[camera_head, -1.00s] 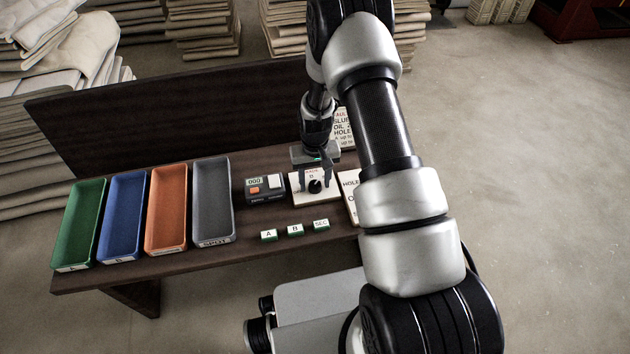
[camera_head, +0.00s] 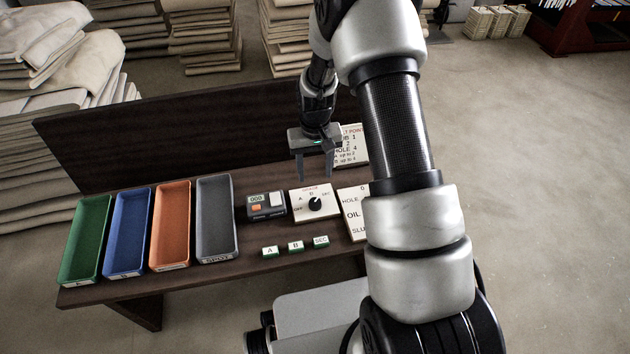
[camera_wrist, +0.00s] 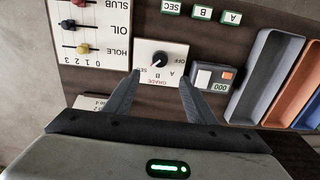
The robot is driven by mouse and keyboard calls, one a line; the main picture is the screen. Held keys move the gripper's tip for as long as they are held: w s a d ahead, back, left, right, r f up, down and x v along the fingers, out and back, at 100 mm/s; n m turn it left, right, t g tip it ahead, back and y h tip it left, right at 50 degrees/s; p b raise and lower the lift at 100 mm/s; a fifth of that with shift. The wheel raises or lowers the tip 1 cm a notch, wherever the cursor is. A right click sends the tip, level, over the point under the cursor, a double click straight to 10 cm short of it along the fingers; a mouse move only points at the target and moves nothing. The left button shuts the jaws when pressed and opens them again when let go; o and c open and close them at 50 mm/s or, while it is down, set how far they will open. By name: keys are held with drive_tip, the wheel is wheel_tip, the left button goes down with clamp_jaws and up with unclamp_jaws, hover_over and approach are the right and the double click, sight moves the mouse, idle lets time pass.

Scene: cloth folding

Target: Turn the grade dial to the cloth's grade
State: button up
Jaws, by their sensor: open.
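The grade dial is a black knob (camera_head: 316,204) on a white plate (camera_head: 304,214) marked OFF, A, B and SEC. Its light mark appears to point toward SEC. The knob also shows in the wrist view (camera_wrist: 158,60), beyond the fingertips. My gripper (camera_head: 313,178) is open and empty, raised above and behind the dial, and its fingers are clear of the knob. In the wrist view my gripper (camera_wrist: 155,80) has its two fingers spread apart. No cloth lies on the bench.
Green (camera_head: 85,278), blue (camera_head: 122,273), orange (camera_head: 168,266) and grey (camera_head: 216,257) trays stand at left. A counter (camera_head: 266,205) reading 000 sits beside the dial. Tags A, B and SEC (camera_head: 320,241) lie in front. A slider board (camera_wrist: 95,32) and fault-point card (camera_head: 350,147) are at right.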

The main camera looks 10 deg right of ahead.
drive_tip(key=shift+r+p, duration=0.3)
drive_tip(key=shift+r, duration=1.65)
drive_tip(key=s+r+t, duration=0.1)
drive_tip(key=s+r, duration=0.4)
drive_tip(key=r, duration=0.7)
drive_tip(key=s+r+t, duration=0.2)
drive_tip(key=s+r, duration=0.2)
drive_tip(key=r, duration=0.8)
drive_tip(key=s+r+t, duration=0.1)
drive_tip(key=s+r, duration=0.3)
drive_tip(key=s, duration=0.4)
drive_tip(key=s+r+t, duration=0.2)
drive_tip(key=s+r, duration=0.2)
drive_tip(key=s, duration=0.4)
wheel_tip(320, 180, up, 22)
drive_tip(key=p, duration=2.2)
drive_tip(key=shift+s+r+p, duration=0.15)
drive_tip(key=shift+r+p, duration=0.05)
drive_tip(key=shift+p, duration=0.15)
